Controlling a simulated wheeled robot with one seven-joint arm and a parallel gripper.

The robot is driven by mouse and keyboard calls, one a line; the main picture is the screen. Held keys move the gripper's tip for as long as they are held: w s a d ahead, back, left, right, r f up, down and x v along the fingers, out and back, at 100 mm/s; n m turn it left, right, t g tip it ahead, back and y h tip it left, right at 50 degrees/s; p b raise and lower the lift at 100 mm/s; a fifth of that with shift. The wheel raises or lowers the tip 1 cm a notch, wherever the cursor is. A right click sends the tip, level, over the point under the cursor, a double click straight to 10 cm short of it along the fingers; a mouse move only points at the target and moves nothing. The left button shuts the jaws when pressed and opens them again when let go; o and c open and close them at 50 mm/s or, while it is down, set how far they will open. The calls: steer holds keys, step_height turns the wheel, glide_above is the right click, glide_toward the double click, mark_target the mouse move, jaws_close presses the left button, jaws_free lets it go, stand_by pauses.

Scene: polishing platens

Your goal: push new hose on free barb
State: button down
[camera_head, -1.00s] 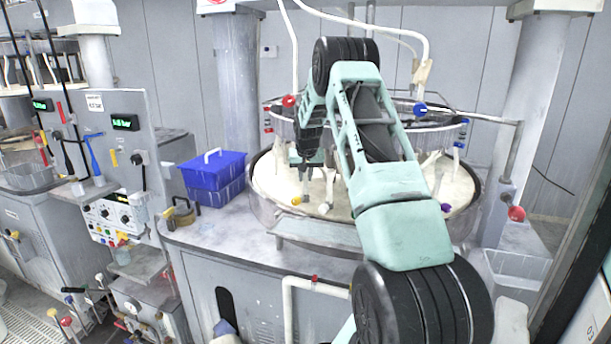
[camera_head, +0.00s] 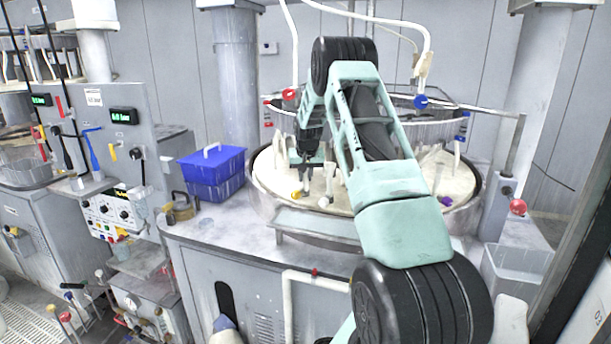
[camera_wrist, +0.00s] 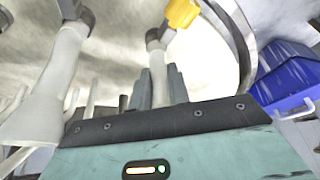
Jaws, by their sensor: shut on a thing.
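My gripper (camera_head: 306,178) is low over the left part of the cream platen (camera_head: 350,188) in the head view. In the wrist view its two grey fingers (camera_wrist: 159,86) are shut on a pale hose (camera_wrist: 158,62). The hose runs up to a dark collar (camera_wrist: 154,38) beside a yellow fitting (camera_wrist: 182,13). I cannot tell whether the hose end is seated on a barb there. The yellow fitting also shows just below my gripper in the head view (camera_head: 297,195). A second, thicker-looking pale hose (camera_wrist: 58,75) stands to the left, with a dark fitting above it.
A blue bin (camera_head: 213,172) stands left of the platen; it also shows at the right in the wrist view (camera_wrist: 288,78). A white-capped fitting (camera_head: 326,201) is close to the right of my gripper. Red (camera_head: 290,95) and blue (camera_head: 420,102) knobs sit above.

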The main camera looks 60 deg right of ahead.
steer(key=c, duration=1.3)
jaws_free()
steer(key=shift+o, duration=0.2)
steer(key=b+v, duration=0.5)
steer(key=v, duration=1.2)
steer(key=shift+r+b, duration=0.2)
steer(key=shift+b, duration=0.15)
steer(key=shift+a, duration=0.1)
